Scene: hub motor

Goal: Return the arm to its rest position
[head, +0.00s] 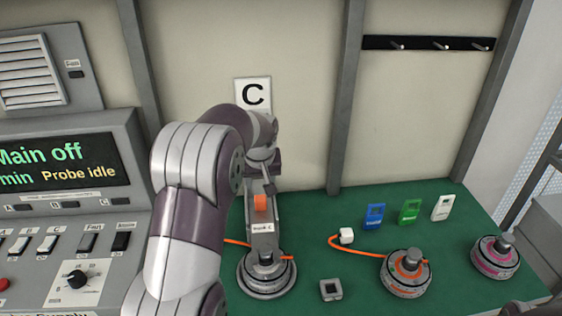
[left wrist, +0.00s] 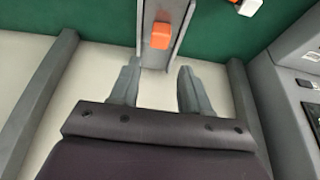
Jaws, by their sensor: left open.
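My left arm reaches in from the lower left of the head view. Its gripper (head: 262,178) is near the back wall, behind a grey upright stand (head: 262,238) with an orange block (head: 260,203) on it. In the left wrist view my left gripper (left wrist: 157,86) has its two fingers spread with nothing held between them. The stand's end with the orange block (left wrist: 160,36) shows just beyond the fingertips. Whether a finger touches the stand I cannot tell. My right gripper is not in view.
A round hub motor (head: 267,282) sits at the stand's foot. Two more motors (head: 405,278) (head: 496,257) stand to the right on the green mat (head: 335,262). Blue (head: 374,216), green (head: 410,211) and white (head: 443,207) tags lie behind. The control console (head: 75,215) is at left.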

